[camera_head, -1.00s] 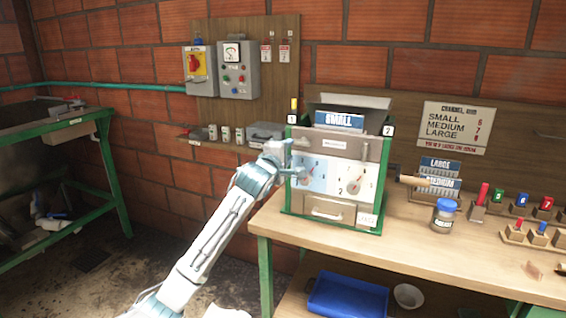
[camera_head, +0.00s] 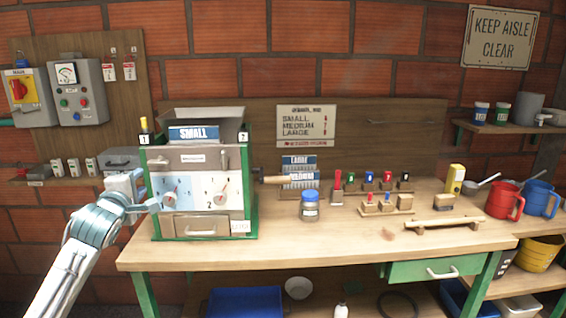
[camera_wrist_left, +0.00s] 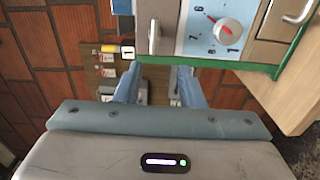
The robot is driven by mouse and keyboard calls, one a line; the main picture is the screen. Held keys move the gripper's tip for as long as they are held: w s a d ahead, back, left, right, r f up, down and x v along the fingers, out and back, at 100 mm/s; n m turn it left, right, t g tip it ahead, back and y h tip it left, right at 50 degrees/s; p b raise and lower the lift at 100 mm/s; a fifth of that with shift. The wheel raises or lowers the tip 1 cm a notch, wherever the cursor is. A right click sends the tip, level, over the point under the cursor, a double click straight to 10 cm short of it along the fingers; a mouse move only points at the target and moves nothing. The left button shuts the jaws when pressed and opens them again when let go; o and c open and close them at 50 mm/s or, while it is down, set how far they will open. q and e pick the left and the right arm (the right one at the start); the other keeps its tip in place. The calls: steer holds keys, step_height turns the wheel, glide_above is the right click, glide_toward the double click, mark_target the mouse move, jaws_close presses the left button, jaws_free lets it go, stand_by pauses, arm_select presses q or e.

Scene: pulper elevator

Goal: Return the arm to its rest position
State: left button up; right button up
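My left arm comes in from the lower left in the head view. Its gripper (camera_head: 148,206) is at the left front edge of the green-framed machine (camera_head: 252,190), beside the left dial (camera_head: 170,194). In the left wrist view the two blue fingers (camera_wrist_left: 158,88) are spread with a clear gap and hold nothing. The left dial (camera_wrist_left: 228,32) shows above and to the right of the fingers, apart from them. The machine also has a right dial (camera_head: 220,192) and a SMALL plate (camera_head: 194,134) on top. My right gripper is not seen.
The machine stands on a wooden bench (camera_head: 330,250). A blue-lidded jar (camera_head: 310,206), colored pegs, a red mug (camera_head: 504,201) and a blue mug (camera_head: 540,198) are to its right. Control boxes (camera_head: 82,92) hang on the wall at left.

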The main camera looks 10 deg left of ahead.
arm_select(q)
steer(key=s+d+f+m+g+h, duration=0.15)
steer(key=s+d+f+m, duration=0.3)
steer(key=f, duration=0.45)
steer(key=s+d+f+m+g, duration=0.3)
steer(key=s+f, duration=0.2)
steer(key=f, duration=0.5)
steer(key=s+d+f+m+g+h, duration=0.1)
steer(key=s+d+f+m+g, duration=0.25)
steer(key=f, duration=0.55)
steer(key=s+d+f+m+g, duration=0.2)
steer(key=s+d+f+m, duration=0.15)
steer(key=s, duration=0.55)
steer(key=s+d+f+m+g, duration=0.25)
steer(key=s+f, duration=0.25)
steer(key=s, duration=0.4)
steer(key=s+d+f+m+g, duration=0.1)
steer(key=s+d+f+m, duration=0.25)
steer(key=s, duration=0.65)
steer(key=a+f+g, duration=0.2)
steer(key=a+f, duration=0.1)
steer(key=f, duration=2.6)
steer(key=s+a+f, duration=0.1)
steer(key=s+f, duration=1.1)
steer(key=f, duration=0.5)
steer(key=shift+a+h, duration=0.25)
steer(key=shift+h, duration=0.1)
